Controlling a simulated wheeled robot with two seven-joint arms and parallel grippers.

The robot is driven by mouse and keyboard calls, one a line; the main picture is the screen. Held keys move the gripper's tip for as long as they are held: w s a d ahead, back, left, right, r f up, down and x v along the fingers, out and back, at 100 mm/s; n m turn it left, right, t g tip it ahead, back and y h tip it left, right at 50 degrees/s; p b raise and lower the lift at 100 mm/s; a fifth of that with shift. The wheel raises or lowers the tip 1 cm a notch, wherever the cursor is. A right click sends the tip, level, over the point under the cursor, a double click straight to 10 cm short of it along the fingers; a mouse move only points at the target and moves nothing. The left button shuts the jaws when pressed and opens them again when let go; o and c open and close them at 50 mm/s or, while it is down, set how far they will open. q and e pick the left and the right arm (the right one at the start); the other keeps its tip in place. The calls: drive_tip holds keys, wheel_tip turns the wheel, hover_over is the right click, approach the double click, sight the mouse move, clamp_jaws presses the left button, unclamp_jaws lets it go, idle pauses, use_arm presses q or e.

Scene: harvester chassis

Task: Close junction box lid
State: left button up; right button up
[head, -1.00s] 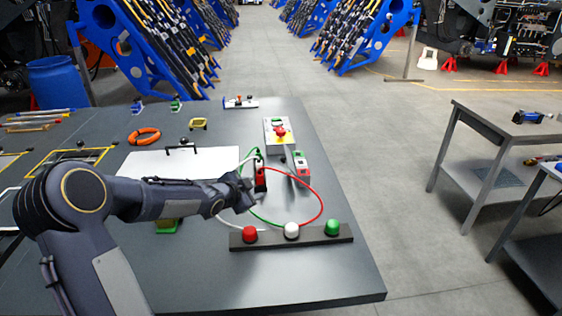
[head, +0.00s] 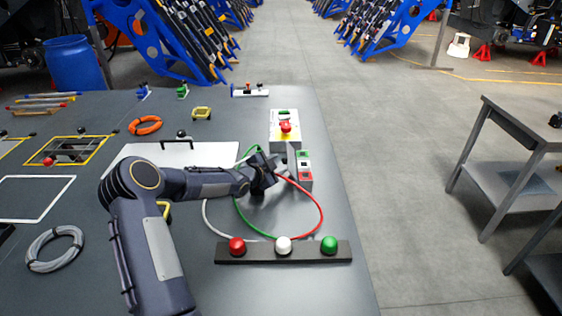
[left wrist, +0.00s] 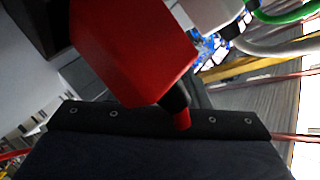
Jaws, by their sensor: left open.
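My left gripper (head: 265,170) is open over the table, just left of the two-button box. It hides most of what is beneath it. The red, green and white cables run from the button bar to behind it, so I cannot make out the junction box or its lid there. In the left wrist view a red block (left wrist: 135,45) with a black and red tip is very close. Beyond it are a pale connector part (left wrist: 212,12) and a green cable (left wrist: 285,14). I cannot tell whether the gripper touches anything. My right gripper is not in view.
A bar (head: 258,252) with red, white and green buttons lies in front. A green-and-red button box (head: 304,168) and emergency-stop box (head: 284,143) stand to the right and behind. A white panel (head: 135,152) with a handle lies left. The front right table surface is clear.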

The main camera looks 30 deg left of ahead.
use_arm(q)
drive_tip(key=shift+x, duration=1.1)
drive_tip(key=shift+c, duration=0.3)
clamp_jaws()
